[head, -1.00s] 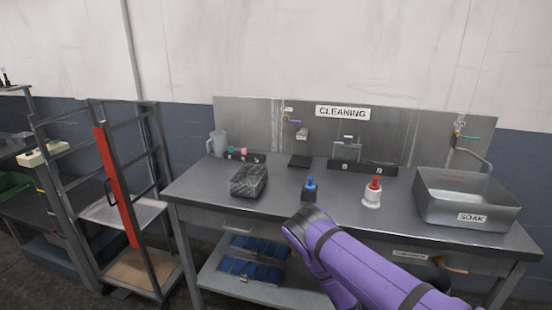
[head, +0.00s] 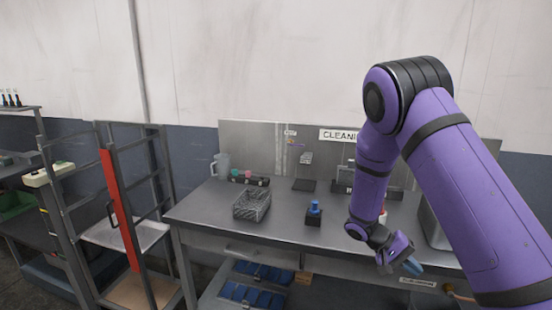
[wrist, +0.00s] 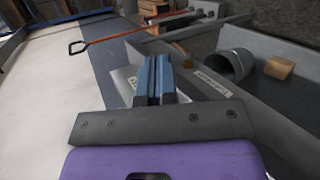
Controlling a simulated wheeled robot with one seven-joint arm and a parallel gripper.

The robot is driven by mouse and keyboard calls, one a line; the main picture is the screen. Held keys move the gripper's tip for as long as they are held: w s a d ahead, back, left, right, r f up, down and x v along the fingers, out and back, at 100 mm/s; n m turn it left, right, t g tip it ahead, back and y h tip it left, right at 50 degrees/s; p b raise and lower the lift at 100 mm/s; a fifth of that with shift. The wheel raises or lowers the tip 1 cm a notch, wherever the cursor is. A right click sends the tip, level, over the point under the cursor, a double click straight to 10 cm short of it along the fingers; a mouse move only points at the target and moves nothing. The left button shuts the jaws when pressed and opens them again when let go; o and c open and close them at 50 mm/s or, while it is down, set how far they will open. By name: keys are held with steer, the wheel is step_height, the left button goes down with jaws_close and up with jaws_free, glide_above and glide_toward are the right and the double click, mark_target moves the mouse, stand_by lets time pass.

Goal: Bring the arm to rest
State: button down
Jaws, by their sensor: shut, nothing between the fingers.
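My purple arm rises on the right of the head view and bends down over the front right of the metal table (head: 205,207). My gripper (head: 413,266) hangs at the table's front edge, its blue fingers shut and empty. In the wrist view my gripper's fingers (wrist: 155,75) are pressed together with nothing between them. The arm hides much of the soak basin (head: 432,228) and most of the red-topped bottle.
A wire basket (head: 252,205) and a blue-topped bottle (head: 314,212) stand on the table. A grey jug (head: 221,166) is at its back left. A rack cart (head: 125,235) with a red bar stands left of the table. The lower shelf holds blue trays (head: 255,292).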

steer(key=s+a+r+t+y, duration=0.1)
steer(key=s+r+y, duration=0.1)
steer(key=r, duration=0.5)
steer(key=s+a+r+t+y, duration=0.1)
steer(key=s+r+y, duration=0.1)
steer(key=r, duration=0.4)
steer(key=s+a+r+n+t+y, duration=0.3)
steer(key=s+r+t+y, duration=0.3)
steer(key=s+r, duration=1.3)
steer(key=s+a+t, duration=0.1)
steer(key=s+t, duration=0.2)
steer(key=shift+a+r, duration=0.15)
steer(key=shift+r, duration=0.05)
steer(key=shift+s, duration=0.1)
